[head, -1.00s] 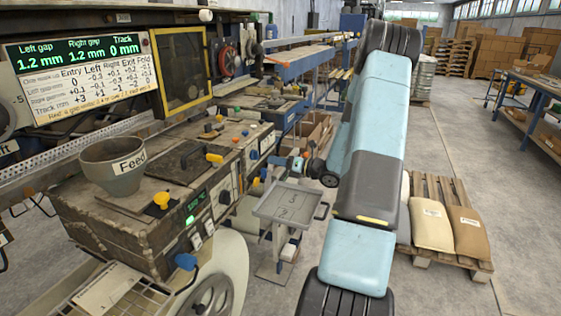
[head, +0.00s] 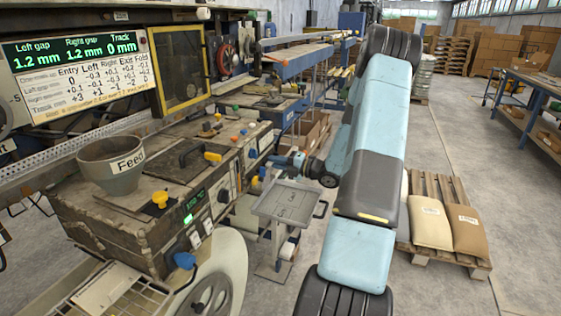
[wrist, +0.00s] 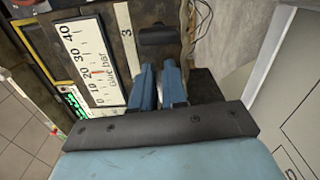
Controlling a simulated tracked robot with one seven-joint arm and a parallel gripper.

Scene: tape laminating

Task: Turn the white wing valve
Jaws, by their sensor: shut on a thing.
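My gripper (wrist: 158,84) points at the machine front in the wrist view, its two blue fingers close together. A small whitish piece, apparently the white wing valve (wrist: 159,97), shows between the fingers, which are shut on it. Most of it is hidden by the fingers, so its angle cannot be told. In the head view my gripper (head: 282,161) is small and far off beside the machine's side, and the valve cannot be made out there.
A white scale (wrist: 84,60) marked 0 to 40 and a label "3" (wrist: 125,45) are left of my fingers. A dark handle (wrist: 159,35) lies just beyond them. A grey tray (head: 288,204) stands below my gripper. Sacks on a pallet (head: 430,222) stand right of my arm.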

